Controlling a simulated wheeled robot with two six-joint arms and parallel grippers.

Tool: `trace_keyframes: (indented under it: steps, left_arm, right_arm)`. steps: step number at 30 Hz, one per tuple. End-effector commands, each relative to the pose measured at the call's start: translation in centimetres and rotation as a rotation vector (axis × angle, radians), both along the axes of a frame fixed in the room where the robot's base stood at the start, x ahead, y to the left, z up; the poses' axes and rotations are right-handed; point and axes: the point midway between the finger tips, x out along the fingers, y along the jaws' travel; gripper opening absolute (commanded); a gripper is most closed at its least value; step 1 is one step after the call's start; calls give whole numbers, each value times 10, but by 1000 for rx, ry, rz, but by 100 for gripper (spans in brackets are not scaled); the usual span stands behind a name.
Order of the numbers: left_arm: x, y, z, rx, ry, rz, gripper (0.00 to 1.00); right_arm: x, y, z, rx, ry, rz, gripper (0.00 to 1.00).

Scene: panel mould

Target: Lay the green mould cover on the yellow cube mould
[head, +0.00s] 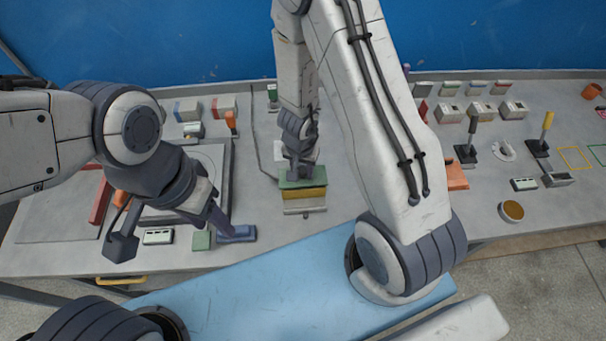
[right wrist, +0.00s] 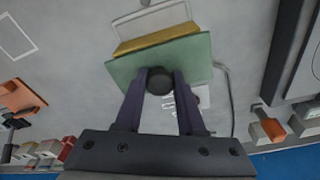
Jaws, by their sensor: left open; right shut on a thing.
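The green mould cover (head: 291,184) is a flat plate with a dark round knob (right wrist: 160,82). My right gripper (head: 297,172) is shut on that knob, and its two fingers show on either side of it in the right wrist view (right wrist: 160,88). The yellow cube mould (head: 305,193) is directly below the cover in the head view. Its yellow edge shows past the cover in the right wrist view (right wrist: 155,38). The cover hides most of the mould's top, and I cannot tell whether they touch. My left gripper (head: 222,222) is open at the table's front left.
A blue block (head: 238,234) lies by my left gripper, next to a small green block (head: 201,240). A grey plate (head: 207,160) lies behind them. Several small boxes and tools stand on the right half of the table. An orange piece (head: 456,176) lies right of the mould.

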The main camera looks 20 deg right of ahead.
Motion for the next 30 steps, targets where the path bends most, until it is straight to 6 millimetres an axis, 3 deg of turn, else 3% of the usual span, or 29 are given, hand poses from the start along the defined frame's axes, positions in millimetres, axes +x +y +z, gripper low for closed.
trace_keyframes:
  steps: [23, 24, 25, 26, 30]
  left_arm:
    - [0, 0, -12, 0, 0, 3, 50]
    - [0, 0, -12, 0, 0, 3, 50]
    - [0, 0, -12, 0, 0, 3, 50]
    - [0, 0, -12, 0, 0, 3, 50]
    - [0, 0, -12, 0, 0, 2, 50]
  right_arm:
    - [0, -2, -13, 0, -1, -2, 0]
    - [0, -2, -13, 0, -1, -2, 50]
    - [0, -2, -13, 0, -1, -2, 61]
    - [0, -2, -13, 0, -1, -2, 68]
    - [0, -2, -13, 0, 0, -2, 68]
